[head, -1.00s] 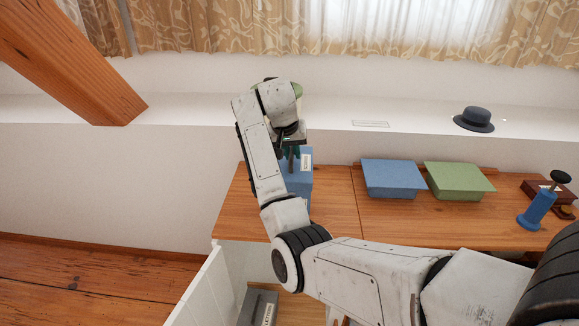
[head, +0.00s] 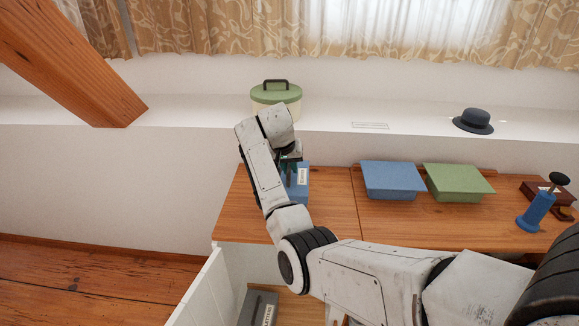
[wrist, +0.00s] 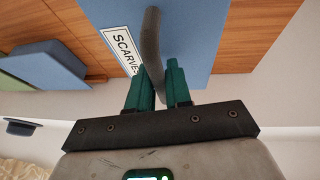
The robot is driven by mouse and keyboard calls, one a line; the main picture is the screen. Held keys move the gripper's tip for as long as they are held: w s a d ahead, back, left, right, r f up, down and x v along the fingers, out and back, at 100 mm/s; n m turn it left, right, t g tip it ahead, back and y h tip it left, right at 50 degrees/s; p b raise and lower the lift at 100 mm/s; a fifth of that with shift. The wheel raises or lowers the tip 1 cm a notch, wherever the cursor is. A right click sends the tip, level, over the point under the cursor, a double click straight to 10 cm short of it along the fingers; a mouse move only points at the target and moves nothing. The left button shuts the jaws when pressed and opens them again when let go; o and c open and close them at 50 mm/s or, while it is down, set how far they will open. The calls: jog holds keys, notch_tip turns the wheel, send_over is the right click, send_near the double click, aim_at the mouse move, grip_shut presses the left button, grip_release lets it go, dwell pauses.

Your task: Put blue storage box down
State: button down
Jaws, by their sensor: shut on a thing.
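The blue storage box (head: 303,176) carries a white label and is at the left part of the wooden top (head: 335,215), partly hidden behind my arm. In the wrist view the box (wrist: 190,25) shows its "SCARVES" label and a grey handle (wrist: 152,45). My gripper (head: 291,160) is above the box. Its teal fingers (wrist: 160,82) are shut on the handle. I cannot tell whether the box's underside touches the wooden top.
A green-lidded pot (head: 276,95) and a dark hat (head: 474,121) sit on the ledge. An open drawer (head: 215,290) is below.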

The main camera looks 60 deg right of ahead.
jog(key=c, duration=1.1)
grip_release()
jog(key=shift+f, duration=0.1)
jog(key=shift+o, duration=0.2)
jog(key=v, duration=1.2)
jog(key=s+a+f+n+y, duration=0.1)
jog(key=s+a+f+n, duration=0.2)
jog(key=a+f, duration=0.65)
jog(key=s+a+f+n+y, duration=0.1)
jog(key=s+a+f+n, duration=0.3)
jog(key=a+f, duration=0.6)
jog(key=s+a+f+n+y, duration=0.1)
jog(key=s+a+f+n, duration=0.2)
jog(key=s+a, duration=0.4)
jog(key=s+a+f+n+y, duration=0.1)
jog(key=s+a+f, duration=0.3)
jog(key=s+a, duration=0.4)
jog(key=shift+s+f+n+t+y, duration=0.2)
jog(key=shift+s+n+t+y, duration=0.1)
jog(key=shift+s+n, duration=0.7)
